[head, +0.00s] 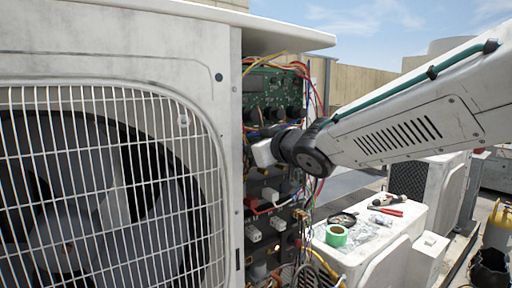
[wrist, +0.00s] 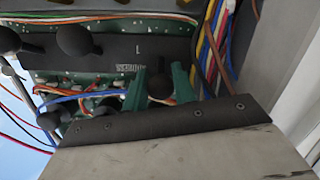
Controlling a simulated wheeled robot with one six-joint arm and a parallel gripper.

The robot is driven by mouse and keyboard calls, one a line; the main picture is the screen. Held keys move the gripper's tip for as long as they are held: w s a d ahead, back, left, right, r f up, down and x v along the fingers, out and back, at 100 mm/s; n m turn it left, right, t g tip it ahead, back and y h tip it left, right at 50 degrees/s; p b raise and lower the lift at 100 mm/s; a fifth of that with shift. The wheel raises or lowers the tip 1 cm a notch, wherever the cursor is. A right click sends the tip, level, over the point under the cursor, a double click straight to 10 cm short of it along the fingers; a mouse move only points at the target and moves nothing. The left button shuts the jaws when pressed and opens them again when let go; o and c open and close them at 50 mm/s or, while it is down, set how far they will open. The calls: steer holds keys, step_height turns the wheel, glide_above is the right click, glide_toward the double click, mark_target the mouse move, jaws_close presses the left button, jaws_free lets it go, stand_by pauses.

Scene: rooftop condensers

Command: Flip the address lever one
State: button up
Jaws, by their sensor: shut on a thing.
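In the wrist view, the green fingertips of my gripper (wrist: 160,86) are closed on the dark round knob of a lever (wrist: 159,88) below a dark label strip (wrist: 130,50). The strip carries small white lettering that I cannot read surely and a single stroke like a 1. Two more black ball-ended levers (wrist: 76,40) stand to the left, apart from the gripper. In the head view my arm reaches into the open electrical bay, and the fingertips are hidden there.
A green circuit board (head: 270,90) and loose coloured wires (head: 318,100) fill the bay. Wires also hang close to the fingers in the wrist view (wrist: 215,45). The fan grille (head: 110,185) is at left. A white unit (head: 390,235) at lower right bears tools and green tape.

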steer(key=shift+r, duration=0.1)
steer(key=o, duration=1)
steer(key=shift+c, duration=0.2)
steer(key=shift+d, duration=0.1)
steer(key=v, duration=0.7)
steer(key=shift+s, duration=0.25)
steer(key=shift+d, duration=0.1)
